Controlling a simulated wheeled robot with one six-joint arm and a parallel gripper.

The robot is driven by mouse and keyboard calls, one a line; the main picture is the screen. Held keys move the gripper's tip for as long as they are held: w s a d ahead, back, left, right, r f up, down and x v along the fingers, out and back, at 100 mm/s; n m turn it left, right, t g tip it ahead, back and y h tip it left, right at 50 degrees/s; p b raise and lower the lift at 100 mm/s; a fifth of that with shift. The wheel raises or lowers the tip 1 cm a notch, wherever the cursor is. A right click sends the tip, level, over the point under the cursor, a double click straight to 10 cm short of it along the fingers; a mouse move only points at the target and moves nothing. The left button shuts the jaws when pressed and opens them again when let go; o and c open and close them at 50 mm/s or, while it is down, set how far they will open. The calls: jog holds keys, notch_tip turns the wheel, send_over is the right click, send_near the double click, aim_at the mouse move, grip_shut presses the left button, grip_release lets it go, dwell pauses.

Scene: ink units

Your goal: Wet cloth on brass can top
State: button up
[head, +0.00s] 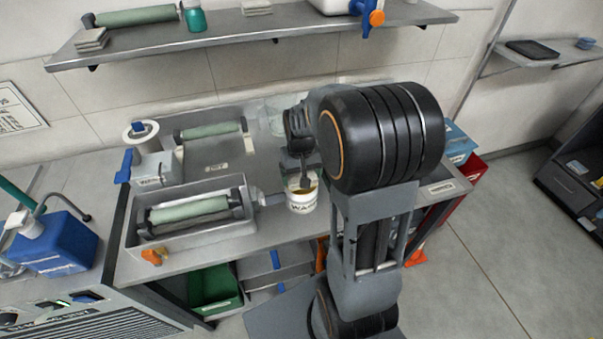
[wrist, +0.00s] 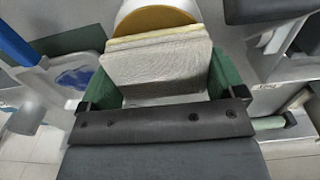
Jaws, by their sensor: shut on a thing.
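My gripper (wrist: 160,78) is shut on a pale folded cloth (wrist: 158,62), with a green finger at each side of it. A yellowish layer shows along the cloth's far edge. The brass can top (wrist: 155,18) is a gold disc just beyond the cloth in the wrist view, on a white can. In the head view the white can (head: 302,204) stands on the bench below my gripper (head: 301,182), with its brass top partly covered. The cloth is not clear there. I cannot tell whether the cloth touches the top.
A grey tray with a green roller (head: 190,212) lies left of the can. Another green roller (head: 211,130) and a white box (head: 158,168) stand behind it. A wall shelf (head: 240,37) runs above. A blue jug (head: 55,245) stands far left.

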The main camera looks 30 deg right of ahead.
jog(key=shift+r+p, duration=2.8)
jog(key=shift+r, duration=0.75)
